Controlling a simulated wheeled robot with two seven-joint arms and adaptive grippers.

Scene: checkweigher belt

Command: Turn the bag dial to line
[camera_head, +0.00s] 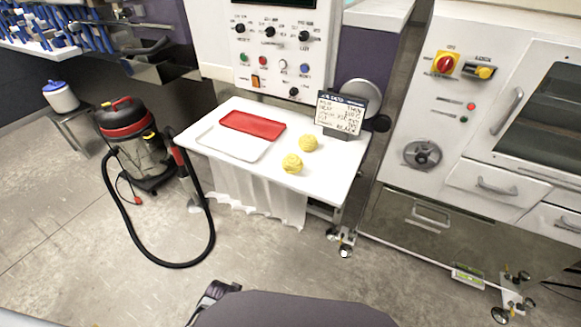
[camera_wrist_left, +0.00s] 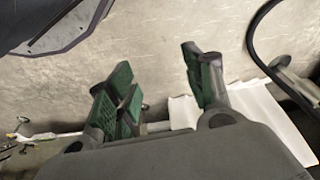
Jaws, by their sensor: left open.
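The white control panel (camera_head: 262,62) stands behind the table at the top. It carries three black dials in a row, left (camera_head: 240,28), middle (camera_head: 270,31) and right (camera_head: 304,35), and another black knob (camera_head: 293,92) low down. Their labels are too small to read, so I cannot tell which is the bag dial or where it points. My left gripper (camera_wrist_left: 157,82) is open and empty in the left wrist view, its green-padded fingers above the bare floor, away from the panel. In the head view, only a dark part of that arm shows at the bottom. My right gripper is not in view.
A white table (camera_head: 335,160) below the panel holds a red tray (camera_head: 253,125), a white tray (camera_head: 232,143), two yellow balls (camera_head: 292,163) and a dark text sign (camera_head: 341,112). A vacuum cleaner (camera_head: 130,145) with its hose stands left. White cabinets (camera_head: 480,130) stand right. Front floor is clear.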

